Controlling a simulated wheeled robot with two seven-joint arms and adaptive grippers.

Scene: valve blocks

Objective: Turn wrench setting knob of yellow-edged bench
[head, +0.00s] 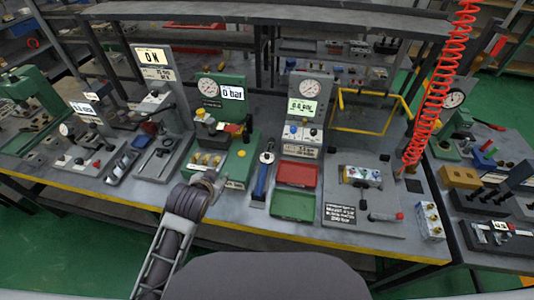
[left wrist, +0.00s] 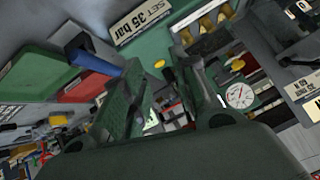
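A wrench with a blue handle (head: 262,178) lies in a narrow grey holder on the yellow-edged bench (head: 300,238), between the green test unit and the coloured trays. In the left wrist view, the blue handle (left wrist: 95,62) shows left of my fingers, with a dark end piece (left wrist: 80,42) that may be the setting knob. My left gripper (head: 212,180) is over the bench front, left of the wrench and apart from it. Its two fingers (left wrist: 160,65) are spread with nothing held between them. My right gripper is not in view.
A red tray (head: 297,174) and a green tray (head: 292,206) lie right of the wrench. The green test unit (head: 232,155) with its gauge stands behind my left gripper. A red coiled hose (head: 437,90) hangs at the right. A grey plate (head: 362,205) carries a valve block.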

